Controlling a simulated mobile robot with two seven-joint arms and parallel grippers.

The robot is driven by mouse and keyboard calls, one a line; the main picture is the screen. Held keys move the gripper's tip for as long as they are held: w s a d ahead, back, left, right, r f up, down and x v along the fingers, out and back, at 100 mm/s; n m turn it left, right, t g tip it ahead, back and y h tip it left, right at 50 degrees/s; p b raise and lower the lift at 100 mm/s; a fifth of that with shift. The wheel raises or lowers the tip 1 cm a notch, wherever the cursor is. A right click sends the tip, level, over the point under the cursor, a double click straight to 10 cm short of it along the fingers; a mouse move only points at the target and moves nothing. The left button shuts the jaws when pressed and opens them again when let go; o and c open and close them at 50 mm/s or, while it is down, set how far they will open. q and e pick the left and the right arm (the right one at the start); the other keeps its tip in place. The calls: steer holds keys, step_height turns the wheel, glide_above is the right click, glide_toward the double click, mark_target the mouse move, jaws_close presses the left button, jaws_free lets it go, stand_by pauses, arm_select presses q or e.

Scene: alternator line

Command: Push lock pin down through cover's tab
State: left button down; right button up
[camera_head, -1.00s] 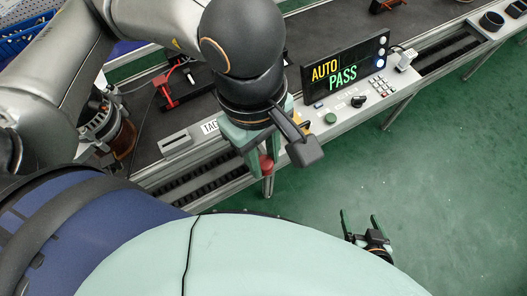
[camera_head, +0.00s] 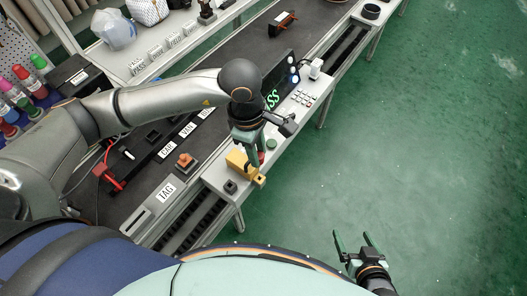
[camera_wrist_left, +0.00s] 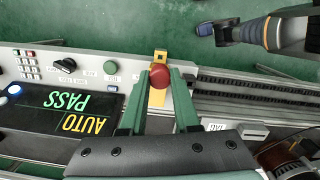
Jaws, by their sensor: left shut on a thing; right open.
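My left gripper (camera_head: 256,158) is at the front edge of the console, its fingers pointing down. It is shut on a red round knob, which I take for the lock pin's head (camera_wrist_left: 160,76), seen between the fingertips in the left wrist view. A yellow part (camera_head: 241,162) with a projecting tab, apparently the cover, sits on the console edge beside the fingertips; it also shows just beyond the knob in the wrist view (camera_wrist_left: 160,56). My right gripper (camera_head: 354,239) is open and empty above the floor.
The console carries a lit display (camera_head: 279,84), a green button (camera_head: 271,145) and a small black block (camera_head: 230,187). Open green floor (camera_head: 420,140) lies to the right.

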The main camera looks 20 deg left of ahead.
arm_select(q)
steer(key=shift+f, duration=0.1)
stand_by(0.3)
steer(key=shift+f+b, duration=0.1)
steer(key=shift+b, duration=0.4)
step_height(320, 180, down, 6)
steer(key=b, duration=0.5)
steer(key=shift+r+b, duration=0.2)
steer(key=shift+b, duration=0.15)
steer(key=shift+b, duration=0.9)
stand_by(1.1)
steer(key=shift+f+b, duration=2.15)
steer(key=shift+b, duration=0.25)
steer(key=c, duration=0.6)
jaws_free()
steer(key=shift+o, duration=0.2)
